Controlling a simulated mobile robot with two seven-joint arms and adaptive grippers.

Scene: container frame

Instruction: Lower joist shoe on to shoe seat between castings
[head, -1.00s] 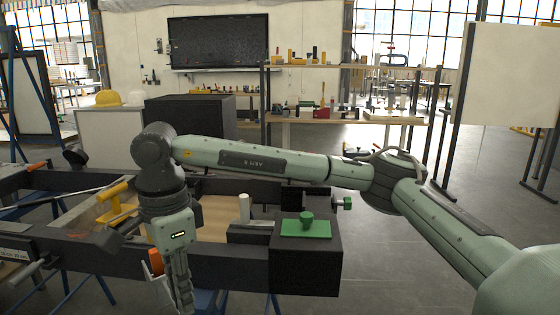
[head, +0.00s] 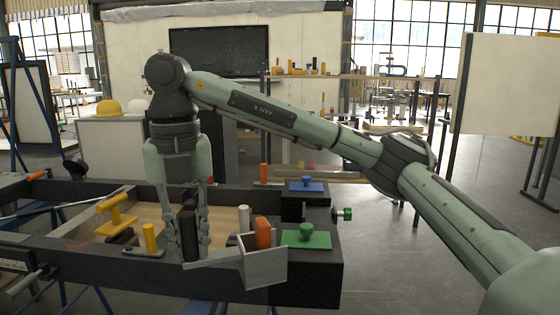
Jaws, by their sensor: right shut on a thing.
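My right gripper (head: 189,236) points down over the front rail and is shut on a dark upright grip of the joist shoe. The shoe is a pale grey metal piece (head: 266,268) that reaches right from the fingers, with a box-like end and an orange block (head: 263,232) at that end. It is in front of the black corner casting (head: 318,277), which carries a green plate with a knob (head: 306,237). A farther dark casting carries a blue plate (head: 306,186). I cannot tell whether the shoe touches the rail. The shoe seat is not clearly visible. My left gripper is not in view.
The black frame's front rail (head: 110,267) runs to the left. A yellow handle (head: 116,217), a yellow peg (head: 150,238) and a grey cylinder (head: 244,218) stand around the frame's inside.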

